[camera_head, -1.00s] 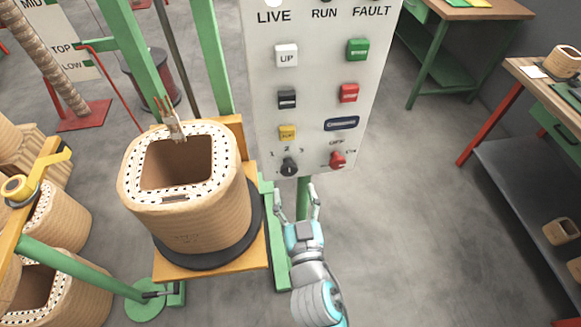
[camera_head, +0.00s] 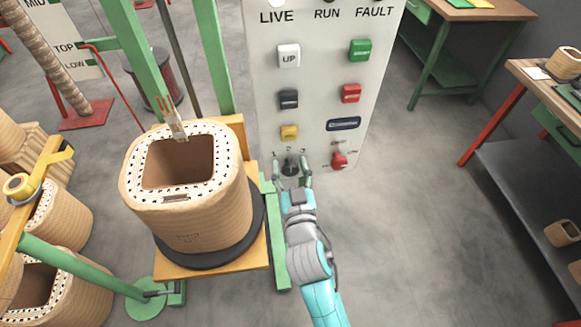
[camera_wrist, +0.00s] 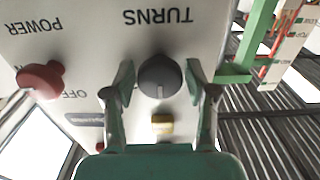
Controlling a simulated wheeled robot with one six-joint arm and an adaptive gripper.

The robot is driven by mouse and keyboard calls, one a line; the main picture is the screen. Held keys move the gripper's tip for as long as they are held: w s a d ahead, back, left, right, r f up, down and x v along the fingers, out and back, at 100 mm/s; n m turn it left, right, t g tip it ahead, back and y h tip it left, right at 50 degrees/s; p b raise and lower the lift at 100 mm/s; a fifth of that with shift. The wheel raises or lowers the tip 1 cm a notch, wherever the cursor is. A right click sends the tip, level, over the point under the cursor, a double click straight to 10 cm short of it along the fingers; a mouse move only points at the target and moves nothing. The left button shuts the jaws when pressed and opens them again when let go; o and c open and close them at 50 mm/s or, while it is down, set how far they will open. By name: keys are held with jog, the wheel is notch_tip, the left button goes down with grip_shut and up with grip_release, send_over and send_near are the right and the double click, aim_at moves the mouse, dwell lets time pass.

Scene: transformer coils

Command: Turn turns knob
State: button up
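The turns knob (camera_head: 290,168) is a dark round knob low on the left of the white control panel (camera_head: 262,115). The wrist view shows the knob (camera_wrist: 159,76) under the upside-down word TURNS, with a light pointer line on its face. My gripper (camera_head: 292,178) is at the panel's lower edge in front of the knob. In the wrist view the two fingers of my gripper (camera_wrist: 161,88) are spread, one on each side of the knob. Gaps show between the fingers and the knob, so it does not look gripped. In the head view the fingers partly cover the knob's markings.
A red power knob (camera_head: 339,160) sits right of the turns knob. A yellow button (camera_head: 289,132) is just above it. A wound coil (camera_head: 205,215) on an orange stand is close at left. The floor to the right is clear.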

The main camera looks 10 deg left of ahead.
jog(key=c, duration=0.7)
jog(key=shift+n, duration=0.3)
jog(key=n, duration=0.4)
jog(key=shift+a, duration=0.1)
jog(key=shift+n, duration=2.2)
jog(key=shift+f, duration=0.1)
jog(key=o, duration=1.1)
